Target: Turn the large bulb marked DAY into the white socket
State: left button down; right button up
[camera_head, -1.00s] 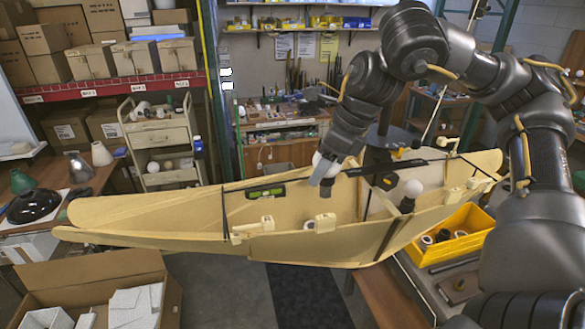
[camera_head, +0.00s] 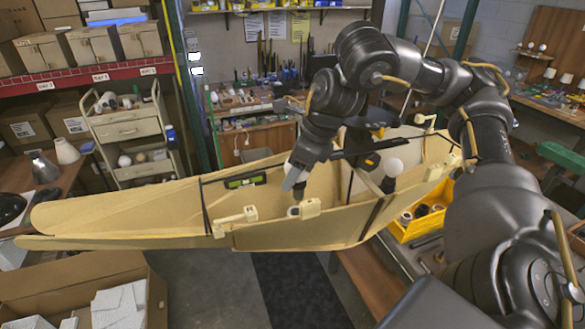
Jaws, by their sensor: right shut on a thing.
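My right gripper (camera_head: 294,183) reaches down into the wooden boat hull (camera_head: 130,215) and is shut on a white rounded thing, which looks like the large bulb (camera_head: 291,168). The fingers cover much of it, and no DAY marking is readable. A small white ring, which looks like the white socket (camera_head: 293,211), sits in the hull just below the fingertips, beside a cream clamp block (camera_head: 311,207). The bulb appears above the socket; I cannot tell whether they touch. Another white bulb (camera_head: 393,167) stands upright in a black holder to the right. My left gripper is not in view.
A yellow bin (camera_head: 415,226) with round parts stands right of the hull. A cardboard box (camera_head: 95,270) with white blocks is at the lower left.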

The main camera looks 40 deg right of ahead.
aim_at(294, 195)
jog(key=shift+f, duration=0.8)
jog(key=shift+f+b, duration=0.55)
jog(key=shift+b, duration=0.05)
jog(key=shift+f+b, duration=0.75)
jog(key=shift+b, duration=0.15)
jog(key=shift+w+a, duration=0.1)
jog(key=shift+w, duration=0.05)
jog(key=shift+p, duration=0.45)
jog(key=shift+f+b, duration=0.9)
jog(key=shift+f, duration=0.3)
jog(key=shift+f, duration=0.55)
dwell(2.4)
